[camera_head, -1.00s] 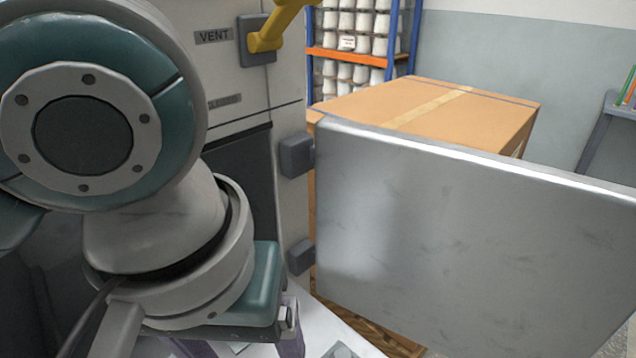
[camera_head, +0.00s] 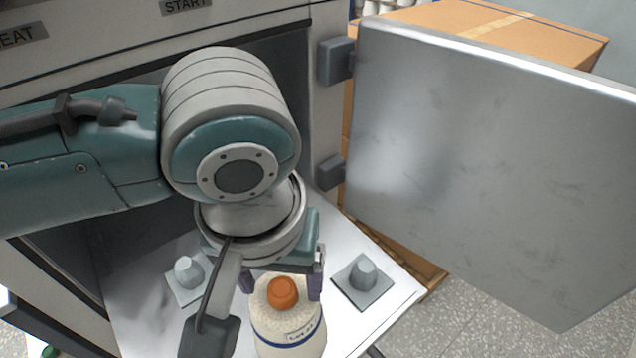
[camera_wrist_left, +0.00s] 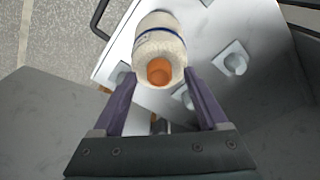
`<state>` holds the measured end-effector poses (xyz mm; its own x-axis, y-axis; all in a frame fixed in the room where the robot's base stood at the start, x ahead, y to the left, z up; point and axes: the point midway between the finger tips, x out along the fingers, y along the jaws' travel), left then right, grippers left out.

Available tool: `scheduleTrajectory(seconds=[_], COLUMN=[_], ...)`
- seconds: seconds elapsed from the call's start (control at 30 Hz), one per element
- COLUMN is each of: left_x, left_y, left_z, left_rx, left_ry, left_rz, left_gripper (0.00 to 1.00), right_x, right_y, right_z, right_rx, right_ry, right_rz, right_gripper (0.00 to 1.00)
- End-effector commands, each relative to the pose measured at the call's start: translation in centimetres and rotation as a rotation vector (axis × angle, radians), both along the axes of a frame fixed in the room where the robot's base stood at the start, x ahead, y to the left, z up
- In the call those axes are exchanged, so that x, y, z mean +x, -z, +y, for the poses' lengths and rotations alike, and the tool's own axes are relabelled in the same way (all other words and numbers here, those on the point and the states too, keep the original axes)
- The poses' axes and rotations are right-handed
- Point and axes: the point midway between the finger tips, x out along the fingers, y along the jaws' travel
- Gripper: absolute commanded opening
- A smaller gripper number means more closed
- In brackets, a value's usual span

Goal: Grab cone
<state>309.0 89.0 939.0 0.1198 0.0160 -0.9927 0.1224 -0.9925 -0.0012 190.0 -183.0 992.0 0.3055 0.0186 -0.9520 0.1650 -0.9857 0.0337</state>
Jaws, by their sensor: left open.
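The cone (camera_head: 288,335) is a cream yarn cone with an orange tip, a blue band and a small label. It stands on the pale metal tray (camera_head: 140,318). It also shows in the left wrist view (camera_wrist_left: 160,35). My left gripper (camera_head: 284,288) is open, its purple fingers on either side of the cone's orange tip in the head view. In the left wrist view, the cone's top lies between and just beyond the fingertips (camera_wrist_left: 160,82). Whether the fingers touch it I cannot tell. My right gripper is not in view.
Bare grey pegs on square bases stand on the tray left (camera_head: 188,272) and right (camera_head: 364,274) of the cone. The machine's open metal door (camera_head: 490,170) stands to the right. A cardboard box (camera_head: 480,20) is behind it.

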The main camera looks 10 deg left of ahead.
Motion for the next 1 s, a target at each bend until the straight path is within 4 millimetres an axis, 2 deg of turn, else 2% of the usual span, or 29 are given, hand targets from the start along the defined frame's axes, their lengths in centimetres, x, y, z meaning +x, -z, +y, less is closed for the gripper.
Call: scheduleTrajectory(seconds=[0.17,0.8,1.0], left_x=[0.01,0.01,0.01], left_y=[-0.07,-0.08,-0.08], left_z=[-0.03,-0.02,-0.02], left_rx=[-0.001,0.0,0.0], left_ry=[0.001,0.0,0.0], left_rz=[-0.001,0.0,0.0], left_gripper=[0.74,0.02,0.0], right_x=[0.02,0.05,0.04], right_y=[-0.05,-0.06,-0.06], right_z=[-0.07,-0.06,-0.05], right_rx=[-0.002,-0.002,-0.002], right_ry=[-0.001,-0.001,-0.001], right_rz=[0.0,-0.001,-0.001], right_gripper=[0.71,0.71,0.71])
